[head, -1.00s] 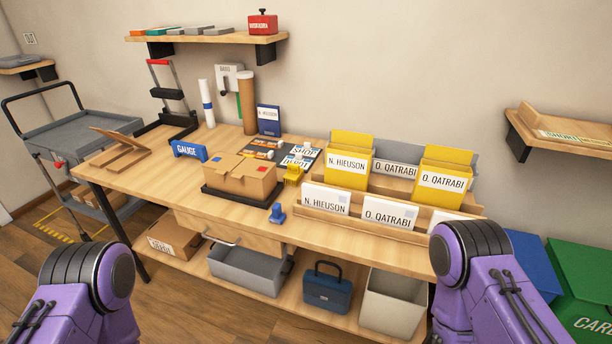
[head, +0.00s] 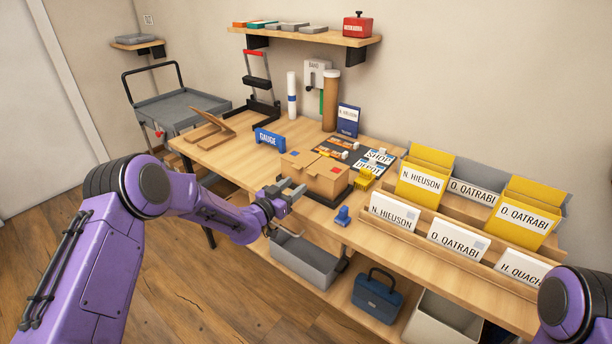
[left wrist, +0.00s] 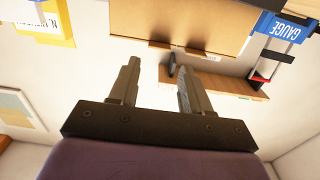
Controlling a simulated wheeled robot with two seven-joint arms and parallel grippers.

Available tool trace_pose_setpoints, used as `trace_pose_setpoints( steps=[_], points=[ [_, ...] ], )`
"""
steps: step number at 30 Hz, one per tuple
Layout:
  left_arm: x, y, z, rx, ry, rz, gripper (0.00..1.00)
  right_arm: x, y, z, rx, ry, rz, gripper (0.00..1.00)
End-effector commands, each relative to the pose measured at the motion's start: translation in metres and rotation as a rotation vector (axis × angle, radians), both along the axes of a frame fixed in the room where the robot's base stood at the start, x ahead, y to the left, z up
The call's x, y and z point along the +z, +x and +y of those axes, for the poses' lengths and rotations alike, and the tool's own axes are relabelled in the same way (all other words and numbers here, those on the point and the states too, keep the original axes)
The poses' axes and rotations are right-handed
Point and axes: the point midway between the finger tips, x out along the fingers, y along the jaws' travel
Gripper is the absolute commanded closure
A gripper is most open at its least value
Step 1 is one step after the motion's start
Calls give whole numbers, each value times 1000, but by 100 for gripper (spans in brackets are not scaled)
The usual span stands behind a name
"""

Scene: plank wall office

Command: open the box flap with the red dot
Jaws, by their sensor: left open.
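The cardboard box (head: 318,182) stands shut on a dark mat on the workbench. The red dot (head: 334,169) is on its right top flap, and a blue dot (head: 295,153) is on the left one. My left gripper (head: 294,188) is open and empty, just in front of the box's left front side. In the left wrist view the open fingers (left wrist: 157,75) point toward a brown cardboard face of the box (left wrist: 190,22); no dot shows there. I cannot tell whether the fingers touch the box. My right gripper is out of view.
A grey bin (head: 303,262) sits below.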

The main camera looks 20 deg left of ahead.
Motion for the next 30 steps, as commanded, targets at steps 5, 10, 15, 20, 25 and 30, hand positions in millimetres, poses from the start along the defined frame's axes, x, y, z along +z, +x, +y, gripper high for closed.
trace_pose_setpoints(
  steps=[5,10,15,20,25,30],
  points=[
    [0,36,-14,1,0,2,52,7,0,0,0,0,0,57],
    [-1,57,-21,1,-2,3,52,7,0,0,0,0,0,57],
    [-1,62,-24,1,-3,5,52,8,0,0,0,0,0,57],
    [-1,62,-24,1,-4,5,52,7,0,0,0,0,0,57],
    [-1,62,-23,2,-4,5,98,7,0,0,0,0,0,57],
    [-1,62,-23,2,-2,4,100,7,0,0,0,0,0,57]
  ],
)
